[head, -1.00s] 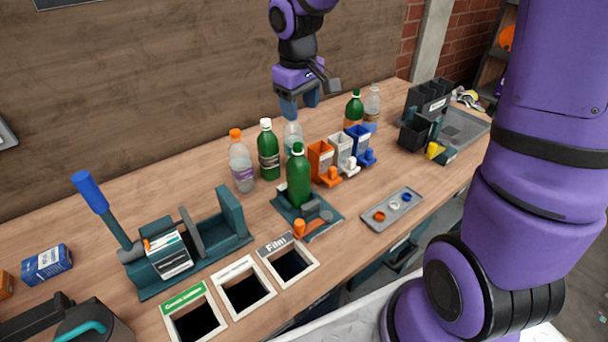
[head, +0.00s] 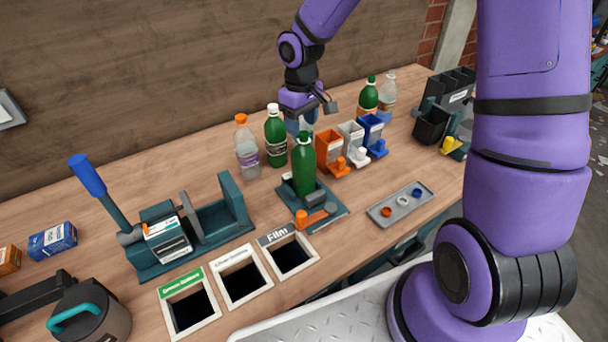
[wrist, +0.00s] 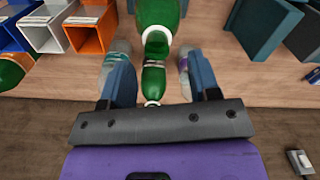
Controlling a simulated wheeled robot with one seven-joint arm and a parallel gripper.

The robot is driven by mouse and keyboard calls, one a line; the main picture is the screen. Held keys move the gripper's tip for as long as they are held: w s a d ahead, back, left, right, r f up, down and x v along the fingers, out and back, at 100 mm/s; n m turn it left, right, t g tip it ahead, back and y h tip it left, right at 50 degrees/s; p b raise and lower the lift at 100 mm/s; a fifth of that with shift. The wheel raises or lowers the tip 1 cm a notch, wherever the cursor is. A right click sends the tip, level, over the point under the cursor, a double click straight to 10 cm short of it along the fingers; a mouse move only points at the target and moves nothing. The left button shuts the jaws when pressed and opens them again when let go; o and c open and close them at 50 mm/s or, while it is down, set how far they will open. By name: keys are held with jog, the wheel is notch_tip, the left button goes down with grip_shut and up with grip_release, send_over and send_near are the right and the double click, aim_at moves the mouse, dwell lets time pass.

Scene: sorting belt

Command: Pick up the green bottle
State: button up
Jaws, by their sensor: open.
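Three green bottles show in the head view. One with a white cap and dark label (head: 275,138) stands on the bench, one with a green cap (head: 303,168) stands upright in a teal fixture (head: 328,211), and one with an orange label (head: 369,98) stands farther back. My gripper (head: 301,123) is open and empty, pointing down behind the fixture bottle. In the wrist view, the open fingers (wrist: 160,68) frame the white-capped green bottle (wrist: 153,80) without visible contact. The fixture bottle (wrist: 158,12) is beyond it. Which green bottle is meant is not clear.
A clear bottle with an orange cap (head: 247,150) stands left of the green one; another (wrist: 118,50) is beside a finger. Orange (head: 329,150), white (head: 350,138) and blue (head: 372,131) bins stand right. A small tray (head: 398,205) lies in front.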

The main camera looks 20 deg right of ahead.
aim_at(303, 133)
notch_tip(303, 133, down, 5)
jog(key=shift+s+d+r, duration=0.1)
jog(key=shift+d, duration=0.05)
grip_shut()
